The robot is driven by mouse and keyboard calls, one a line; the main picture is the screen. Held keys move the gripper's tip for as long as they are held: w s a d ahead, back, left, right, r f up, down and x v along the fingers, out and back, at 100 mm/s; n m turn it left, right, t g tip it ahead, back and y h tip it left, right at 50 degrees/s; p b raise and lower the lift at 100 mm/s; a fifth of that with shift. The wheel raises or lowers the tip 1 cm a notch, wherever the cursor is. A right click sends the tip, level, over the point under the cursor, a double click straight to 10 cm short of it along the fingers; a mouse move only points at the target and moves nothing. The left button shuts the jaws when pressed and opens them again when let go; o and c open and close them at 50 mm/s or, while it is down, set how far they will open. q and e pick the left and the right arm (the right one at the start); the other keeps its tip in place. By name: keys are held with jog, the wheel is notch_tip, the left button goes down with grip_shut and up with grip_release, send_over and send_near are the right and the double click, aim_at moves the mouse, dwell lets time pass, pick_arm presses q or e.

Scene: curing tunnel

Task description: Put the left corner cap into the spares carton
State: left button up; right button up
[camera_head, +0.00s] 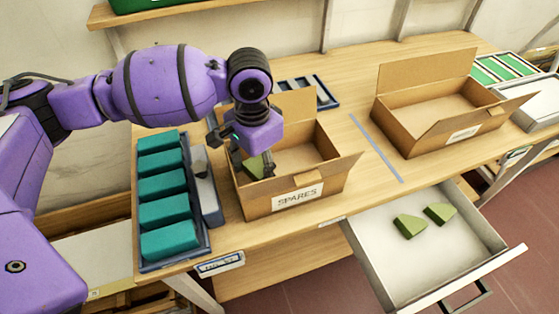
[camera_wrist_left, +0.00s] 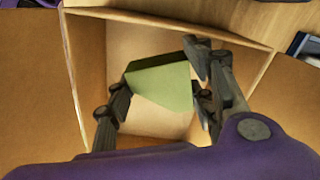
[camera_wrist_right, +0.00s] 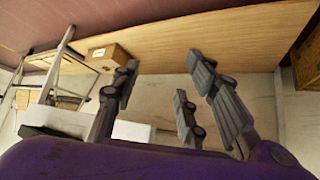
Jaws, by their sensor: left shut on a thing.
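A green corner cap (camera_head: 253,168) is in my left gripper (camera_head: 252,164), which is shut on it over the left part of the open cardboard spares carton (camera_head: 262,207). In the left wrist view the cap (camera_wrist_left: 160,86) sits between the fingers (camera_wrist_left: 160,92), with the carton's inner walls (camera_wrist_left: 91,60) around it. I cannot tell how far it is above the carton floor. Two more green corner caps, a left one (camera_head: 409,226) and a right one (camera_head: 440,213), lie in the open drawer (camera_head: 385,258). My right gripper (camera_wrist_right: 158,85) shows in the right wrist view, open and empty.
A blue tray (camera_head: 146,250) of teal blocks stands left of the spares carton. A second open carton (camera_head: 409,134) stands to the right, beyond a grey strip (camera_head: 377,148) on the bench. A dark blue rack (camera_head: 325,94) is behind the spares carton.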

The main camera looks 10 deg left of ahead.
aim_at(258, 167)
pick_arm(q)
notch_tip(258, 167, down, 4)
jog(key=shift+f, duration=0.15)
jog(key=o, duration=0.5)
jog(key=shift+f, duration=0.15)
jog(key=shift+o, duration=0.2)
notch_tip(258, 167, up, 12)
jog(key=shift+r+p, duration=0.2)
jog(key=shift+p, duration=0.3)
